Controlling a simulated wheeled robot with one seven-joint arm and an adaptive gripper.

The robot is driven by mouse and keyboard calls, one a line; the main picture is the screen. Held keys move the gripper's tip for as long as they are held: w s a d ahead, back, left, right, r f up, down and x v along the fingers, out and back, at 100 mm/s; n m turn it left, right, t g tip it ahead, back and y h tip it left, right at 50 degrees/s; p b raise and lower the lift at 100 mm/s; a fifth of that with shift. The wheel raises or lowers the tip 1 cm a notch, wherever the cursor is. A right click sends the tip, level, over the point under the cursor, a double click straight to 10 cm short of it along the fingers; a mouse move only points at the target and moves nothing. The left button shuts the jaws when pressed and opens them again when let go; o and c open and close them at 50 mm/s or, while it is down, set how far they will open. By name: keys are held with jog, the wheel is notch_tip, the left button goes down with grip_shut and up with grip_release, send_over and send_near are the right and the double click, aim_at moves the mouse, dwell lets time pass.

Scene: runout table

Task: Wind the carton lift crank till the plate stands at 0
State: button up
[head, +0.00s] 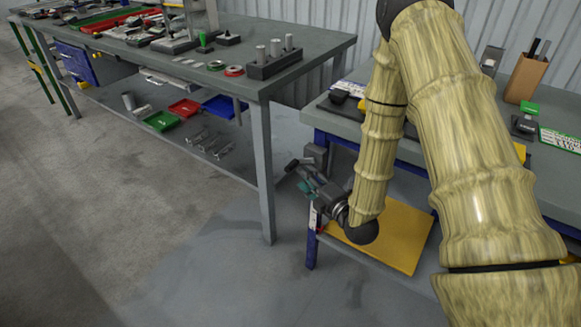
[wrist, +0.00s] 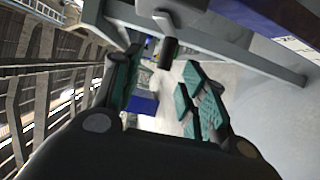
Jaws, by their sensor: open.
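My gripper (head: 300,177) is beside the near left corner of the right-hand table, with its fingers apart. In the wrist view the open gripper (wrist: 160,72) has a dark cylindrical handle (wrist: 168,52), apparently the crank's, ahead between its fingertips; I cannot tell whether they touch it. A pale arm (wrist: 157,12) shows above the handle. A grey block (head: 316,154) sits at the table corner in the head view. A yellow plate (head: 400,240), apparently the lift plate, lies low under the table, partly hidden by my arm. A small white and red strip (head: 314,216) is on the blue leg; its marks are unreadable.
A long grey workbench (head: 185,62) stands to the left, with red (head: 184,109) and green (head: 161,121) trays on its lower shelf. The right-hand table (head: 340,118) carries a brown pen holder (head: 526,78) and small items. The floor (head: 110,210) at front left is clear.

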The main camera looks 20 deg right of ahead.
aim_at(292, 164)
jog(key=x, duration=1)
jog(key=shift+w+a, duration=0.1)
